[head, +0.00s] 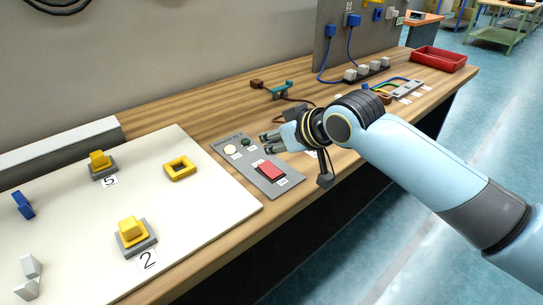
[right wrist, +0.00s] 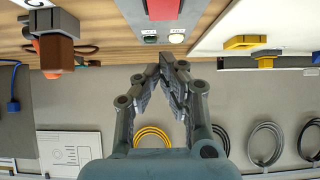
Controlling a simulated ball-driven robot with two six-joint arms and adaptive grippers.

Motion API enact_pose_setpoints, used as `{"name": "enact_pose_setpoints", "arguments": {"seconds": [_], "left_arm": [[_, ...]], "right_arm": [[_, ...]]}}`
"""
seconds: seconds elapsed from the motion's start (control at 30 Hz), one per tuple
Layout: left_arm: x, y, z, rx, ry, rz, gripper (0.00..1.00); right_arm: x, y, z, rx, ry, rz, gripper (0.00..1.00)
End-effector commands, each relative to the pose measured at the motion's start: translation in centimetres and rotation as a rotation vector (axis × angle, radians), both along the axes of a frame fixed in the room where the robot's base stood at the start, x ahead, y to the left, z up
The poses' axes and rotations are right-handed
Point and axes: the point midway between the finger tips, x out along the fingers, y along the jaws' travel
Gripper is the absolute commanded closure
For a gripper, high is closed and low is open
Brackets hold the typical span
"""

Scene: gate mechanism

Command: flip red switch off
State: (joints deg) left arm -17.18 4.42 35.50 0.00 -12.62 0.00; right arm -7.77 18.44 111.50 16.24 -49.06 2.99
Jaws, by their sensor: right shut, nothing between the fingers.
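The red switch (head: 269,170) is a rectangular rocker on the grey panel (head: 243,172) lying on the bench. A round white button (head: 230,149) and a dark green button (head: 246,142) sit on the same panel. My right gripper (head: 264,141) is just above the panel's right side, near the green button and beyond the red switch. Its fingers are shut and empty. In the right wrist view the shut fingertips (right wrist: 171,60) point toward the panel, and the red switch (right wrist: 163,8) is cut by the top edge. My left gripper is not in view.
A white board (head: 190,215) with yellow blocks on grey bases lies left of the panel. A teal-handled part (head: 275,88) lies behind my right gripper. A red tray (head: 438,59) and cabled connectors stand farther right. Bare wood lies between the panel and the bench's front edge.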

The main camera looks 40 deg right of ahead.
Motion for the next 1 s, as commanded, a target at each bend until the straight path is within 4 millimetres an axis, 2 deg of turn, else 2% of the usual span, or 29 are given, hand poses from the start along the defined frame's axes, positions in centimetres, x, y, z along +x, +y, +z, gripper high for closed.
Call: {"name": "enact_pose_setpoints", "arguments": {"seconds": [0.03, 0.1, 0.3, 0.67, 0.83, 1.0], "left_arm": [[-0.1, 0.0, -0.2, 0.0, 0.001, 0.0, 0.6], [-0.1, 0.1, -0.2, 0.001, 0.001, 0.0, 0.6], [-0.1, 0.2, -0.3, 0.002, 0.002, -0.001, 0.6], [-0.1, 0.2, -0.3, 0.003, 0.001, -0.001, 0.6], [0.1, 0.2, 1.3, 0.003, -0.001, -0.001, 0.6], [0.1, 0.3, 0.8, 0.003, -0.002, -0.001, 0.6]], "right_arm": [[0.0, 0.0, -1.1, 0.001, 0.004, -0.001, 1.0], [0.0, 0.0, -2.1, 0.001, 0.004, -0.001, 1.0], [0.3, 0.0, -3.6, 0.0, 0.001, 0.0, 1.0], [0.3, 0.0, -3.8, -0.001, 0.001, -0.001, 1.0], [0.6, 0.0, -3.6, -0.002, 0.045, -0.003, 1.0], [0.5, 0.0, -4.2, -0.004, 0.048, -0.002, 1.0]]}}
